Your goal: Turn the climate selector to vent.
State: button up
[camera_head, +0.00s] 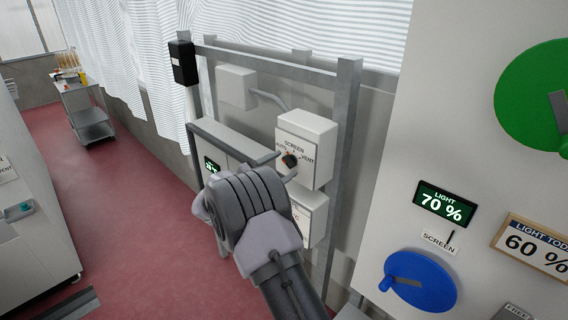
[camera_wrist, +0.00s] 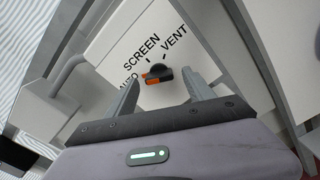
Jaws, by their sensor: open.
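The climate selector (camera_wrist: 160,71) is a small dark knob with an orange mark on a white box (camera_head: 318,136). Labels AUTO, SCREEN and VENT surround it; in the wrist view the orange end points toward AUTO. The knob also shows in the head view (camera_head: 290,160). My gripper (camera_head: 277,165) is open in front of the box. In the wrist view its fingers (camera_wrist: 161,78) stand on either side of the knob with gaps, and nothing is held. I cannot tell how far the tips are from the box face.
A grey metal frame (camera_head: 343,140) surrounds the boxes, with another white box (camera_head: 306,212) below. At the right, a panel carries a green dial (camera_head: 525,90), a blue dial (camera_head: 425,285) and a LIGHT 70 % display (camera_head: 443,204). A trolley (camera_head: 84,108) stands far left on open red floor.

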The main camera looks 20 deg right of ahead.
jog(key=shift+w+d, duration=0.3)
jog(key=shift+d, duration=0.25)
jog(key=shift+c, duration=0.2)
grip_shut()
jog(key=shift+f, duration=0.1)
